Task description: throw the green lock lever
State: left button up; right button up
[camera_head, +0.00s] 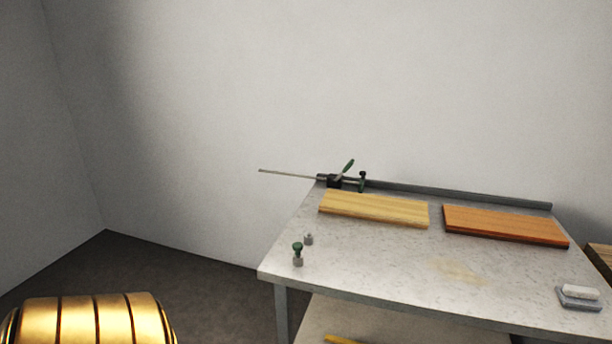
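A green lock lever (348,167) sticks up and to the right from a dark clamp body (334,182) at the back left corner of the table. A long thin rod (287,173) runs from the clamp out past the table's left edge. A small dark green upright part (362,180) stands just right of the lever. Neither of my grippers shows in the head view. Nothing is touching the lever.
The speckled table (370,268) has a grey back rail (455,194). A pale board (373,208) and an orange-brown board (504,225) lie on it. A green-knobbed peg (298,254), a small grey peg (308,239) and a white block on a tray (579,297) stand nearer the front.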

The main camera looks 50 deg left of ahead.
aim_at(333, 182)
jog(key=u, duration=1.65)
jog(key=i+j, duration=0.15)
jog(key=j, duration=0.1)
